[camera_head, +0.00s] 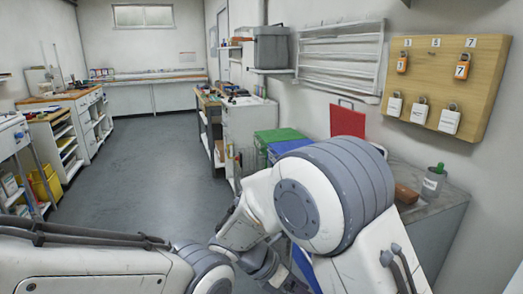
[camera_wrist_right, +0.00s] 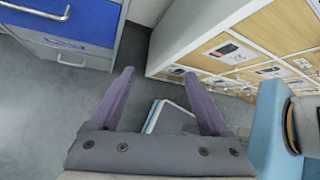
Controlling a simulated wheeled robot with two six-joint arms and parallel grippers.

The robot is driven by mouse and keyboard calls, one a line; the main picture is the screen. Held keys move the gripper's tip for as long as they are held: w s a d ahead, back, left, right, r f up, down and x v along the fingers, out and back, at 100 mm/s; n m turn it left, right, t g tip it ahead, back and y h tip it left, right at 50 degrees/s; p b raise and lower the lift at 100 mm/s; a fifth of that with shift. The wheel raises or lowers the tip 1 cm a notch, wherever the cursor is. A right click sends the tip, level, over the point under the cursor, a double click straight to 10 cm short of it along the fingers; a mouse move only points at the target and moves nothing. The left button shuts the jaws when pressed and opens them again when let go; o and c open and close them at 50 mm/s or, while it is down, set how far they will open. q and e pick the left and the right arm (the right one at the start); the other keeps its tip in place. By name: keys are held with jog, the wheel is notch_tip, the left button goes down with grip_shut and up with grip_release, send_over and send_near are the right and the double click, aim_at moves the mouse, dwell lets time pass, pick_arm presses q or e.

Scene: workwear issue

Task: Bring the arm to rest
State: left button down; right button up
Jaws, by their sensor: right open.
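My right gripper (camera_wrist_right: 158,74) shows in the right wrist view with its two purple-grey fingers spread apart. Nothing is between the fingertips, and grey floor (camera_wrist_right: 140,58) shows beyond them. In the head view my right arm (camera_head: 310,205) is bent in the foreground and fills the lower middle; its gripper cannot be made out clearly there. My left arm (camera_head: 90,268) comes in low from the left, and its gripper is out of view.
In the right wrist view a cabinet with blue drawers (camera_wrist_right: 85,20) stands left and a labelled wooden compartment unit (camera_wrist_right: 230,48) right. In the head view a padlock board (camera_head: 480,75) hangs above a grey counter (camera_head: 440,208). Open floor (camera_head: 150,170) lies ahead.

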jog(key=s+a+r+m+y, duration=0.3)
jog(key=s+m+y, duration=0.2)
jog(key=s+m, duration=0.35)
jog(key=s+a+r+m+y, duration=0.2)
jog(key=s+m+y, duration=0.3)
jog(key=s+m, duration=0.4)
notch_tip(320, 180, up, 13)
jog(key=s+p, duration=0.1)
jog(key=p, duration=1.1)
jog(key=shift+a+f+n+p, duration=0.15)
jog(key=shift+a+n+p, duration=0.05)
jog(key=shift+n+p, duration=0.15)
jog(key=shift+s, duration=0.1)
